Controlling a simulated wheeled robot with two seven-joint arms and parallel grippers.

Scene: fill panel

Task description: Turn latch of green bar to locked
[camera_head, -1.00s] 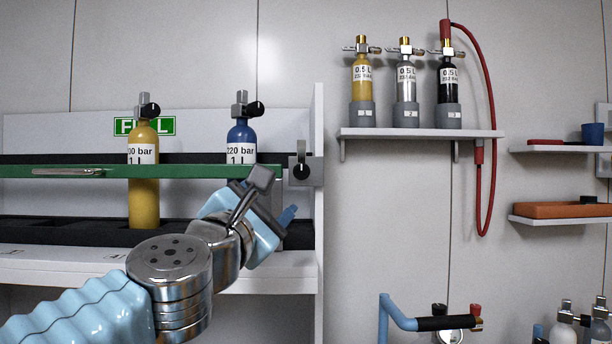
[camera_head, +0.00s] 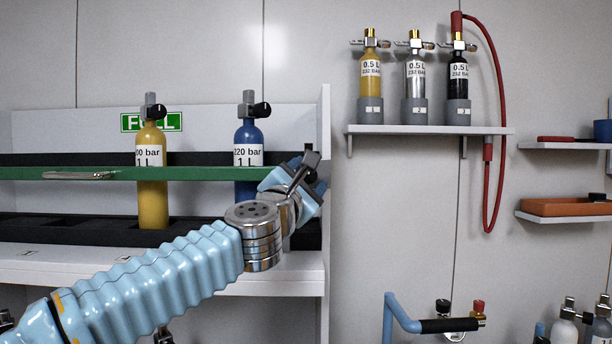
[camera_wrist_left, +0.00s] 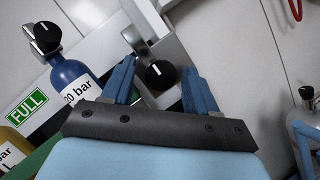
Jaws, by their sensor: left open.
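The green bar (camera_head: 110,173) runs across the front of the fill panel, in front of a yellow cylinder (camera_head: 152,195) and a blue cylinder (camera_head: 247,136). Its latch (camera_wrist_left: 159,75), a black round knob with a white mark on a grey plate, shows in the left wrist view. In the head view my left gripper (camera_head: 312,180) is at the bar's right end and hides the latch. In the left wrist view my left gripper (camera_wrist_left: 160,90) is open, its two blue fingers on either side of the knob. I cannot tell whether they touch it. My right gripper is not in view.
A white side wall (camera_head: 325,130) stands just right of the bar's end. A shelf (camera_head: 430,129) with small cylinders and a red hose (camera_head: 499,100) is to the right. A blue pipe handle (camera_head: 400,315) is low right. The wall between is clear.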

